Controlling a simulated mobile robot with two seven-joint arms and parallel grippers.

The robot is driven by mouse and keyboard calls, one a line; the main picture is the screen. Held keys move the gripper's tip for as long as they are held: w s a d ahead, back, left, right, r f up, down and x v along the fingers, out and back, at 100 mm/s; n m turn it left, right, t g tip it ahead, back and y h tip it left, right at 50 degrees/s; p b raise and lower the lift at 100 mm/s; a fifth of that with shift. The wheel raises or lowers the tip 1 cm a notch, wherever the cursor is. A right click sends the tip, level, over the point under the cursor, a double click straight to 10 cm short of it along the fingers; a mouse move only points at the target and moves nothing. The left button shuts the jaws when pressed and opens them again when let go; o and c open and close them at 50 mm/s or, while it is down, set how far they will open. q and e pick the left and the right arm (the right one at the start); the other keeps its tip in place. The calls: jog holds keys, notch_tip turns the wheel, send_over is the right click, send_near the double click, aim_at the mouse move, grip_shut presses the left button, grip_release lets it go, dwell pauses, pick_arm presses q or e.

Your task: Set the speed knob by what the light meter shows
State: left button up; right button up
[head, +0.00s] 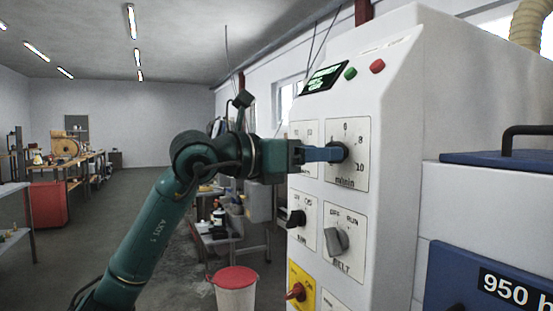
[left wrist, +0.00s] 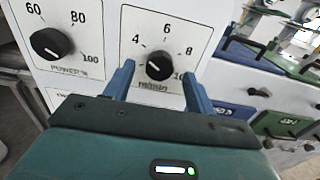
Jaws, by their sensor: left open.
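The speed knob (head: 339,152) is a round black knob on a white plate marked m/min, with 4, 6, 8 and 10 legible. It also shows in the left wrist view (left wrist: 159,67), where a short white line on it points roughly left. My left gripper (head: 330,153) has its blue fingers at the knob. In the left wrist view my left gripper (left wrist: 159,80) is open, one finger on each side of the knob; I cannot tell whether they touch it. No light meter can be made out. My right gripper is not in view.
The white cabinet has a small green-lit display (head: 325,78), too small to read, and green (head: 350,73) and red (head: 377,66) buttons. The POWER % knob (left wrist: 51,44) is left of the speed knob.

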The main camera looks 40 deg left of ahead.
pick_arm(q)
jog(key=b+v, duration=0.4)
jog(key=v, duration=0.6)
jog(key=shift+s, duration=0.2)
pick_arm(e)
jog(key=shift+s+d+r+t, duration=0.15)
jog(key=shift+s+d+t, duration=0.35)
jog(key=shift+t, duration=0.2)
pick_arm(q)
jog(key=shift+a, duration=0.1)
